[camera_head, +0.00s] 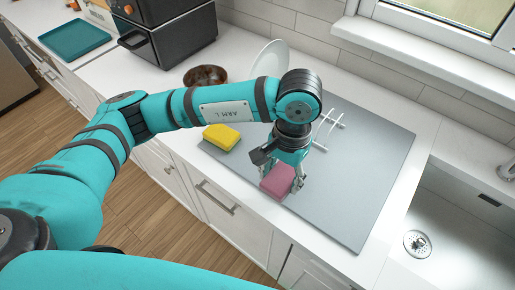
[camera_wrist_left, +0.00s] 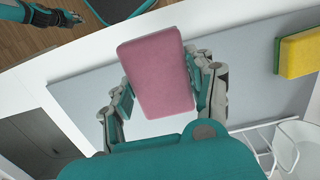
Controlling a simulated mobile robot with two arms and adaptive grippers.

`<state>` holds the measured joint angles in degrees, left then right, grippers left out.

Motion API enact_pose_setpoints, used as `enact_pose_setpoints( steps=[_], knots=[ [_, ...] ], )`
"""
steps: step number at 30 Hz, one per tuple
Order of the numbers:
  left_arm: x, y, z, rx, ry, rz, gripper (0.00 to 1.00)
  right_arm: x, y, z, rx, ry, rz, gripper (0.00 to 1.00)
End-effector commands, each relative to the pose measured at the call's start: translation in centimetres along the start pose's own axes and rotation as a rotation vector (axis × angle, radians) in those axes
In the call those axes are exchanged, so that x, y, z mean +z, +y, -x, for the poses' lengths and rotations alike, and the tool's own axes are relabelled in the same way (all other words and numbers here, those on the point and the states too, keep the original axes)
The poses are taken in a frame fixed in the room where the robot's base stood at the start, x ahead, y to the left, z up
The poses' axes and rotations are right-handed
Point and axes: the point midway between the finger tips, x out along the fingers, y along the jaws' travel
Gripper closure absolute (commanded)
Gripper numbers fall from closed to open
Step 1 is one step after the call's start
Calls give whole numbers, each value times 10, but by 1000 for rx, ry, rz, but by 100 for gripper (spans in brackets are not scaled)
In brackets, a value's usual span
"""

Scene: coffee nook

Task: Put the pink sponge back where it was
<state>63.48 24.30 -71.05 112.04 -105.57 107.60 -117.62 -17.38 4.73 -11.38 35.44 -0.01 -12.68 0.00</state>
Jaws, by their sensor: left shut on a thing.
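The pink sponge (camera_head: 277,181) is between the fingers of my left gripper (camera_head: 283,178), over the front edge of the grey mat (camera_head: 360,205). The left wrist view shows the sponge (camera_wrist_left: 158,72) with a finger against each side, so my left gripper (camera_wrist_left: 160,88) is shut on it. I cannot tell whether the sponge touches the mat. A yellow sponge (camera_head: 221,137) lies at the mat's left end; it also shows in the left wrist view (camera_wrist_left: 298,53). Part of my other arm shows at the top left of the wrist view, its jaws unclear.
A brown round item (camera_head: 205,75) and a dark appliance (camera_head: 172,35) are further left. The sink (camera_head: 450,235) is at right. The mat's right part is clear.

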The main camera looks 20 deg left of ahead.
Motion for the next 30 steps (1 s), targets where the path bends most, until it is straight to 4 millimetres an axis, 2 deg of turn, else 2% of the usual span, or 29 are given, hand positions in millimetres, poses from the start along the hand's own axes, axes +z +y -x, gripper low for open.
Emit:
enact_pose_setpoints(
  steps=[1,6,12,17,22,25,30],
  knots=[
    [-4,-15,4,-1,-3,10,85,3,0,12,0,-6,0,100],
    [-19,-57,1,0,-3,8,85,5,0,29,0,-12,0,100],
    [-32,-89,-4,1,0,3,85,-5,2,40,1,2,0,100],
    [-34,-94,-10,2,-3,0,85,-12,2,45,1,13,1,100],
    [-35,-94,-32,3,-3,2,85,-13,0,60,-1,13,0,100],
    [-37,-94,-40,2,0,0,85,-13,-1,61,-3,12,-1,100],
    [-37,-94,-42,1,2,-1,85,-12,-3,60,-5,11,-1,100]
  ],
)
